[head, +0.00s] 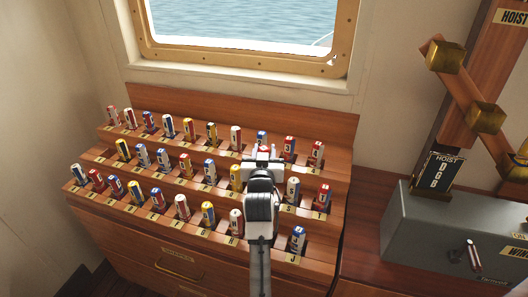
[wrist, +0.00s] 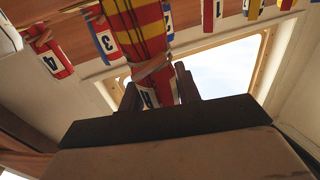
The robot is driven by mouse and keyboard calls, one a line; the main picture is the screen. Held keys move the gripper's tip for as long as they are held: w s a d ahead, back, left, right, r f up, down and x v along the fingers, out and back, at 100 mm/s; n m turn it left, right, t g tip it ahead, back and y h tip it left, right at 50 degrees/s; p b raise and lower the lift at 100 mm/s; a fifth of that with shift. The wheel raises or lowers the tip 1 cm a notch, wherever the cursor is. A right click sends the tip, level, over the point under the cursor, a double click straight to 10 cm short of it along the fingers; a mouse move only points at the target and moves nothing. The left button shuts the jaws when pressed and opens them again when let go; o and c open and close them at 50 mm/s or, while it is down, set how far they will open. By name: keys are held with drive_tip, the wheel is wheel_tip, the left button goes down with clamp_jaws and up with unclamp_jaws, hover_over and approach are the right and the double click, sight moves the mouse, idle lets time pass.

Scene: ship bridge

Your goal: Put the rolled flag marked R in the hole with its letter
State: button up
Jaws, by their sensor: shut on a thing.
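My gripper (head: 263,165) is over the right half of the stepped wooden rack (head: 250,100). In the wrist view its dark fingers (wrist: 158,90) are shut on a rolled flag (wrist: 140,25) with red and yellow bands. A white label with a dark letter, partly covered and seemingly an R, shows at the flag's end between the fingers. In the head view the held flag is mostly behind my gripper. I cannot make out the hole marked R. The part of the middle step just left of the S label (head: 288,209) is hidden by my gripper and arm.
Several other rolled flags stand in the rack's three steps, including one by the J label (head: 298,238) and one by the T label (head: 324,196). A grey box (head: 430,240) and a hoist board (head: 440,172) stand at the right. A window (head: 240,25) is behind.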

drive_tip(key=shift+f+b, duration=3.2)
drive_tip(key=shift+f, duration=1.35)
drive_tip(key=o, duration=1.1)
wheel_tip(320, 180, up, 20)
drive_tip(key=shift+r+b, duration=0.1)
drive_tip(key=shift+b, duration=0.75)
